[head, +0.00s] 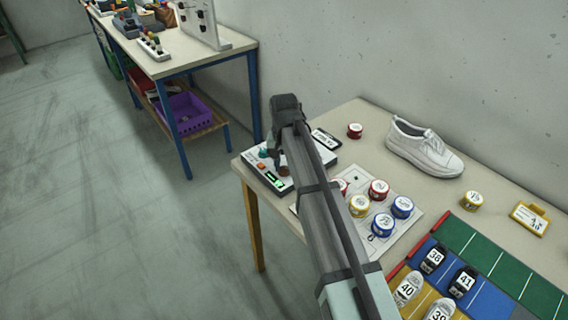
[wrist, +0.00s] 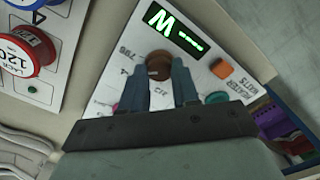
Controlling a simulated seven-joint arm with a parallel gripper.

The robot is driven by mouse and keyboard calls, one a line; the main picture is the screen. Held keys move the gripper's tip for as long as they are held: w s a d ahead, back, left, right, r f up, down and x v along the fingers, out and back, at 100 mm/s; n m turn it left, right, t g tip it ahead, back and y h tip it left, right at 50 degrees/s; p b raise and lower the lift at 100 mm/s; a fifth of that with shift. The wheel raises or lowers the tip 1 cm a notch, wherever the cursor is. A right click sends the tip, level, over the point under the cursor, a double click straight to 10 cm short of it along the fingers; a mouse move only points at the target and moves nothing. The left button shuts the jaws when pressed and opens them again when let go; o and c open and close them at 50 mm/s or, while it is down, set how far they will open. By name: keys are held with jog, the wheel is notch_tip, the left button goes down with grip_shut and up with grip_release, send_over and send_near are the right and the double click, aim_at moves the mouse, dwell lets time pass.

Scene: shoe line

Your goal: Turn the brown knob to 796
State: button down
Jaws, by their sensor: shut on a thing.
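The brown knob (wrist: 158,62) sits on a white control panel (wrist: 207,85) in the wrist view. My gripper (wrist: 164,74) is shut on it, with a dark finger on either side. Printed marks, one reading 796, stand to the left of the knob; other numbers are partly hidden by the fingers. A lit green display (wrist: 172,32) shows a large M and small text too fine to read. In the head view the panel (head: 320,157) lies at the table's far left corner, and my arm and gripper (head: 283,168) cover the knob.
An orange button (wrist: 222,68) and a teal knob (wrist: 217,97) sit right of the fingers. Lace tins (head: 378,190) stand on a white board beside the panel. A white shoe (head: 424,148) stands behind. A shelved bench (head: 180,68) stands apart at back left.

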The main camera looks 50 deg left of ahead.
aim_at(284, 168)
jog(key=shift+m, duration=2.3)
jog(key=c, duration=0.8)
grip_release()
notch_tip(284, 168, up, 14)
jog(key=shift+f, duration=0.1)
